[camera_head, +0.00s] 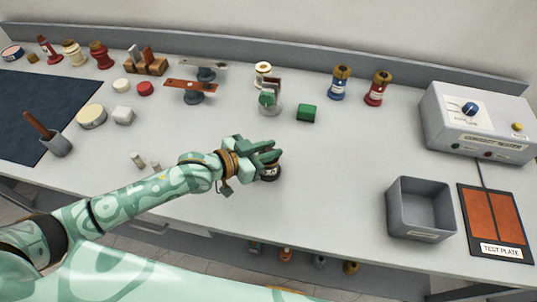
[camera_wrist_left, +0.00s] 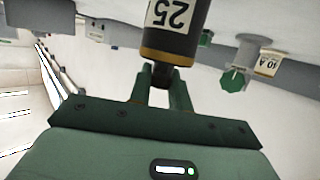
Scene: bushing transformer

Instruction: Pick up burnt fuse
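A dark fuse (camera_head: 270,173) with a pale label is below my left gripper (camera_head: 266,153), near the middle of the bench. In the left wrist view the fuse (camera_wrist_left: 172,40) is a black cylinder with a gold band and a label reading 25. The fingertips of my left gripper (camera_wrist_left: 161,80) are close in on both sides of its narrow dark end and look shut on it. I cannot tell whether the fuse touches the bench. My right gripper is not in view.
A grey bin (camera_head: 421,208), a test plate (camera_head: 495,220) and a grey tester box (camera_head: 478,122) are at the right. A green block (camera_head: 307,113), a fuse holder (camera_head: 270,97) and blue (camera_head: 339,82) and red (camera_head: 377,88) fuses stand behind. The bench between gripper and bin is clear.

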